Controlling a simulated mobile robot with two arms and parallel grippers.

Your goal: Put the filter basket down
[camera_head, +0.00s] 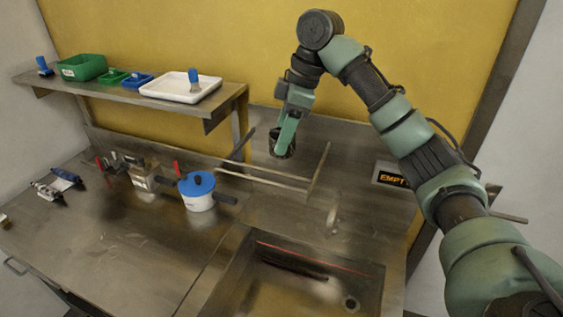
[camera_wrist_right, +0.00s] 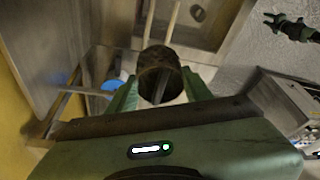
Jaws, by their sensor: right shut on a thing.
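The filter basket (camera_head: 276,137) is a small dark cylinder held above the steel worktop near the back wall. My right gripper (camera_head: 285,148) reaches down over it from above and is shut on it. In the right wrist view the basket (camera_wrist_right: 158,70) sits between the two green fingers, its round opening facing the camera. A dark green arm end with claw-like fingers (camera_wrist_right: 272,20) shows small at the top right of that view and looks like my left gripper; whether it is open is unclear.
A rack of metal rods (camera_head: 265,181) stands just below the basket in the head view. A blue-lidded white pot (camera_head: 198,203) is to its left. A shelf (camera_head: 215,101) holds trays.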

